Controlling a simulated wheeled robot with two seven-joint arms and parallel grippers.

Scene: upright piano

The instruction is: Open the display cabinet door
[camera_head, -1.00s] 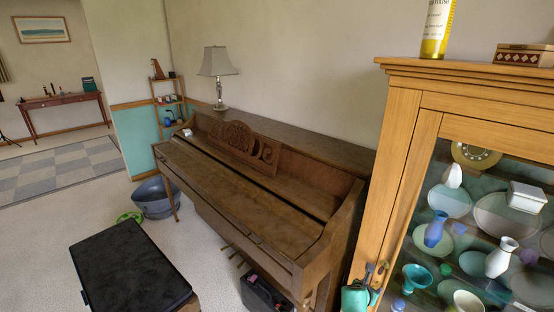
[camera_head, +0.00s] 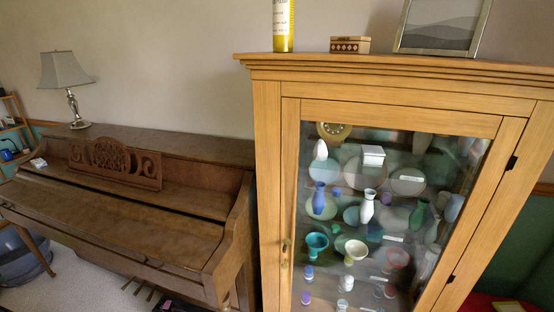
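The wooden display cabinet (camera_head: 264,160) stands at the right of the head view, beside the piano. Its glass-paned door (camera_head: 290,190) appears closed in its frame. A small brass-coloured handle (camera_head: 285,252) sits on the door's left stile. Dark hinges (camera_head: 511,163) show on the right side. Behind the glass are several vases, cups and plates, such as a white vase (camera_head: 367,207) and a teal cup (camera_head: 317,243). Neither of my grippers is in view.
An upright piano (camera_head: 130,215) stands directly left of the cabinet, with a lamp (camera_head: 70,88) on it. A yellow bottle (camera_head: 283,28), a patterned box (camera_head: 350,45) and a picture frame (camera_head: 442,28) stand on the cabinet top. Carpet (camera_head: 85,285) shows at lower left.

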